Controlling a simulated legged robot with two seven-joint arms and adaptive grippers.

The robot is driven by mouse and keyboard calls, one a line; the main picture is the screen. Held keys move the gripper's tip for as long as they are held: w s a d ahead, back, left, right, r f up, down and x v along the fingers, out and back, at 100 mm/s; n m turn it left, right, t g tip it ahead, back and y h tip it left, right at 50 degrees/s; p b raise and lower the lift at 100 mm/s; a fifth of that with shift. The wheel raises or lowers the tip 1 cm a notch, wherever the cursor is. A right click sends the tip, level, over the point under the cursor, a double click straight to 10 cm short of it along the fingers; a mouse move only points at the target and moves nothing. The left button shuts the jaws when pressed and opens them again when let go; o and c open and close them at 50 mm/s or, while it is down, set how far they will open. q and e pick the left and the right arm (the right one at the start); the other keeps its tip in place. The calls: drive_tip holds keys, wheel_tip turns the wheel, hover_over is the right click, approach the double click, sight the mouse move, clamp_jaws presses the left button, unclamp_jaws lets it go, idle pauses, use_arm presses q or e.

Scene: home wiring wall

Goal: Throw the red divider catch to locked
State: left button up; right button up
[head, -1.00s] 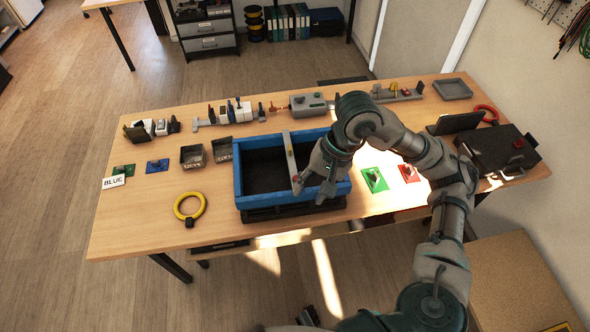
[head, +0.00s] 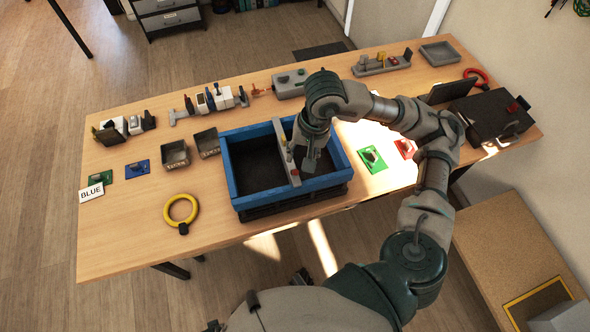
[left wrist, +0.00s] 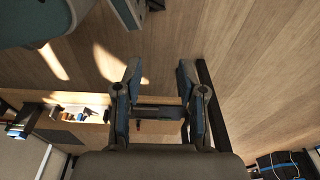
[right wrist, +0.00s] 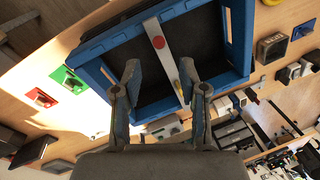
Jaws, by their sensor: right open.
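The blue crate (head: 236,188) stands on the table, split by a grey divider bar (head: 281,134) running front to back. A small red catch (head: 290,157) sits on top of the bar; in the right wrist view it is a round red knob (right wrist: 158,42). Its lock state cannot be told. My right gripper (head: 309,164) is open and empty above the crate's right compartment, just right of the bar. In the right wrist view, its fingertips (right wrist: 159,67) frame the crate with the red knob beyond them. My left gripper (left wrist: 158,72) is open and empty over the floor.
A green plate (head: 373,160) and a red plate (head: 405,148) with fittings lie right of the crate. Two small bins (head: 207,143) and a yellow ring (head: 181,210) are at its left. Fixtures line the table's back. A dark box (head: 487,117) stands at the right end.

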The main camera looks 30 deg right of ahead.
sight(296, 170)
drive_tip(key=f, duration=0.5)
drive_tip(key=a+f, duration=0.1)
drive_tip(key=f, duration=0.2)
drive_tip(key=shift+w+b, duration=0.35)
drive_tip(key=shift+w+d+f, duration=0.15)
drive_tip(key=shift+f, duration=0.4)
use_arm(q)
drive_tip(key=shift+w+d+r, duration=0.15)
drive_tip(key=shift+w+r, duration=0.2)
drive_tip(key=shift+r, duration=0.2)
drive_tip(key=shift+w+d+r, duration=0.15)
drive_tip(key=shift+w+r, duration=0.15)
drive_tip(key=shift+r, duration=0.2)
drive_tip(key=shift+a, duration=0.1)
use_arm(e)
drive_tip(key=shift+a+r, duration=0.1)
drive_tip(key=shift+a, duration=0.1)
